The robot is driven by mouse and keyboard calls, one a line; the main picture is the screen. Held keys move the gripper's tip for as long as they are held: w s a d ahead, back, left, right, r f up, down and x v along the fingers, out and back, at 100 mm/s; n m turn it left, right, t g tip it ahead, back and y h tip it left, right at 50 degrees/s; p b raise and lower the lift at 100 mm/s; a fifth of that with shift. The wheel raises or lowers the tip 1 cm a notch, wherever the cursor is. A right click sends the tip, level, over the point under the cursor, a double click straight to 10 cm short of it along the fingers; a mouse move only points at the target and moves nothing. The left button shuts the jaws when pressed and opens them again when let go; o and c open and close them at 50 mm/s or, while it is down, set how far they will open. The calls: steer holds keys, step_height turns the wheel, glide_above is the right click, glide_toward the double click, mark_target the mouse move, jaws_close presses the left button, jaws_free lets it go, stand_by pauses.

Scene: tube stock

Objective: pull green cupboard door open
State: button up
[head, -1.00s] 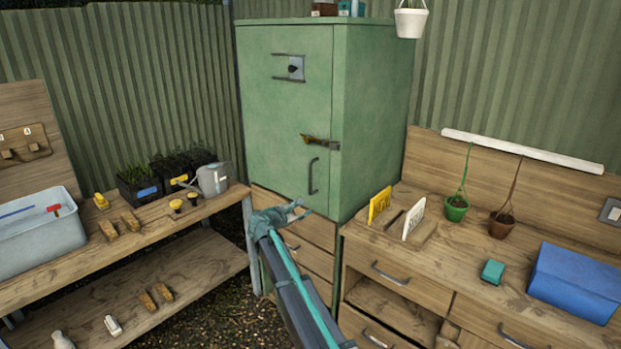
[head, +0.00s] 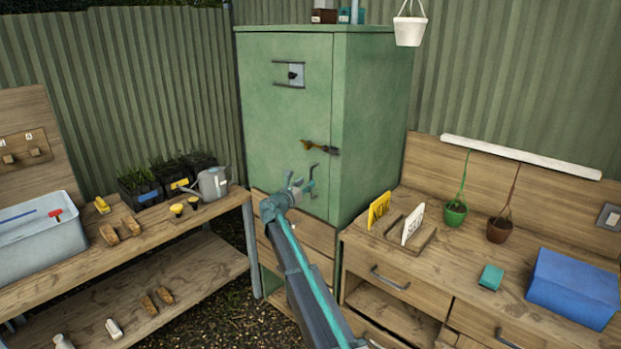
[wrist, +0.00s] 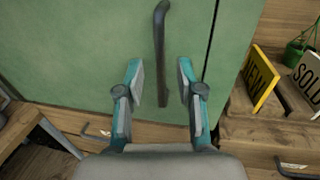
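The green cupboard (head: 285,110) stands in the back corner with its door shut. It also fills the upper part of the wrist view (wrist: 80,50). Its dark curved handle (wrist: 161,55) is vertical, low on the door near the right edge. A brass and dark latch (head: 320,147) sits above the handle, and a small plate with a black knob (head: 292,75) is higher up. My gripper (wrist: 157,85) is open, with the lower end of the handle showing between its fingertips. In the head view my gripper (head: 302,183) partly covers the handle; contact cannot be told.
Wooden drawers (wrist: 135,136) sit below the door. On the right bench are yellow and white signs (head: 379,209), potted plants (head: 455,211) and a blue box (head: 575,285). The left bench holds a grey tub (head: 40,240) and a watering can (head: 213,182). A white pot (head: 410,30) hangs upper right.

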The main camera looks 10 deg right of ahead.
mark_target(310, 180)
steer(key=p+x, duration=0.1)
steer(key=x, duration=0.3)
steer(key=shift+w+d, duration=0.1)
steer(key=shift+w, duration=0.1)
jaws_close()
